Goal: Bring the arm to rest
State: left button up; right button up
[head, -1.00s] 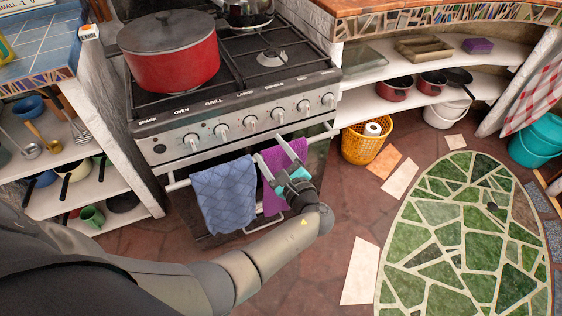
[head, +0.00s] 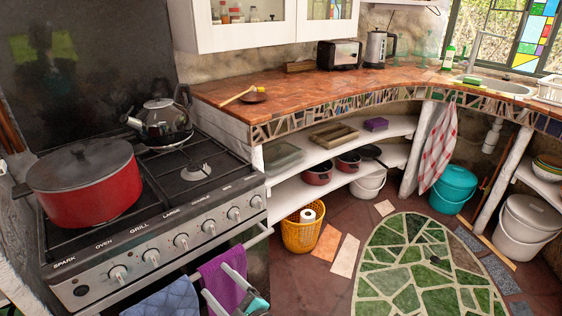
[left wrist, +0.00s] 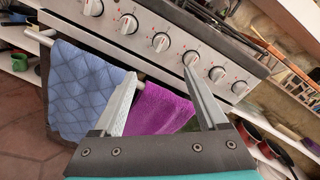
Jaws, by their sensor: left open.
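My left gripper (head: 214,280) is at the bottom of the head view, in front of the oven door, beside the purple towel (head: 218,268). In the left wrist view its two fingers (left wrist: 160,76) are spread wide. The purple towel (left wrist: 160,108) shows between and beyond them; whether a finger touches it I cannot tell. No object is held. Most of the left arm is below the head view's edge. My right gripper is not in view.
The stove (head: 150,220) has a red pot (head: 85,185), a kettle (head: 162,118) and front knobs. A blue towel (head: 165,300) hangs on the oven rail (head: 258,236). A yellow basket (head: 302,232) stands right of the stove. The green mosaic floor (head: 420,268) is clear.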

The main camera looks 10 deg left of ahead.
pick_arm(q)
jog(key=s+a+f+n+g+h, duration=0.1)
jog(key=s+f+g+h, duration=0.1)
jog(key=s+f, duration=0.35)
jog(key=s+a+f+n+g+h, duration=0.1)
jog(key=s+f+h, duration=0.15)
jog(key=f, duration=0.65)
jog(key=s+a+f+n+g+h, duration=0.15)
jog(key=s+f, duration=0.25)
jog(key=f, duration=0.4)
jog(key=s+f+n+g+h, duration=0.1)
jog(key=s+f+n+h, duration=0.2)
jog(key=s, duration=0.8)
jog(key=s+f+n+g+h, duration=0.2)
jog(key=s+f+n+h, duration=0.2)
jog(key=s+f+n, duration=0.4)
jog(key=shift+s+n+p, duration=0.45)
jog(key=shift+s+n, duration=0.5)
jog(key=shift+s, duration=0.4)
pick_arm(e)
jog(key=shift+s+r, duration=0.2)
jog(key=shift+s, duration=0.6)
pick_arm(q)
jog(key=shift+g, duration=0.25)
